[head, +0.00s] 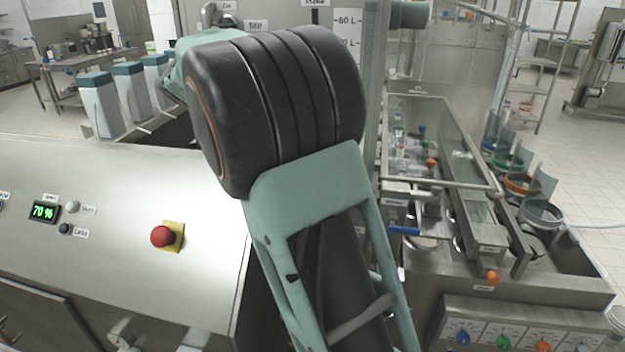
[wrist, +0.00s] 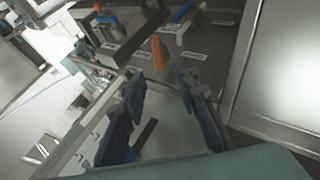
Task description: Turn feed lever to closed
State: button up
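In the wrist view, my gripper (wrist: 160,82) is open, with its two dark blue fingers apart and no object held between them. An orange lever (wrist: 157,52) stands just beyond the fingertips, roughly between them in the picture; I see no contact. The labels are too small to read, so I cannot tell which handle is the feed lever. In the head view my arm covers the middle, and I cannot make out the gripper's fingers.
A steel control panel (head: 100,230) with a red emergency button (head: 162,236) is at the left. At the right is a machine with a glass cover (head: 437,140), a blue handle (head: 404,230) and several coloured knobs along its front. Open tiled floor lies at the far right.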

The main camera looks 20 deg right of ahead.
jog(key=v, duration=0.5)
jog(key=shift+a+r, duration=0.1)
jog(key=shift+a, duration=0.05)
jog(key=shift+c, duration=1.4)
jog(key=s+d+y, duration=0.1)
jog(key=s+d+y+b, duration=0.1)
jog(key=d, duration=0.1)
jog(key=d+f+y, duration=0.1)
jog(key=d, duration=0.1)
jog(key=shift+s+d+f+m+b, duration=0.15)
jog(key=shift+s+m+b, duration=0.15)
jog(key=shift+s+b, duration=0.1)
grip_shut()
jog(key=s+d+r+t+y+b, duration=0.45)
jog(key=s+d+r+y, duration=0.2)
jog(key=d, duration=0.25)
jog(key=w+a+x, duration=0.1)
jog(key=a+x, duration=0.1)
jog(key=x, duration=1.1)
jog(key=shift+w+a+t+p, duration=0.35)
jog(key=shift+p, duration=0.1)
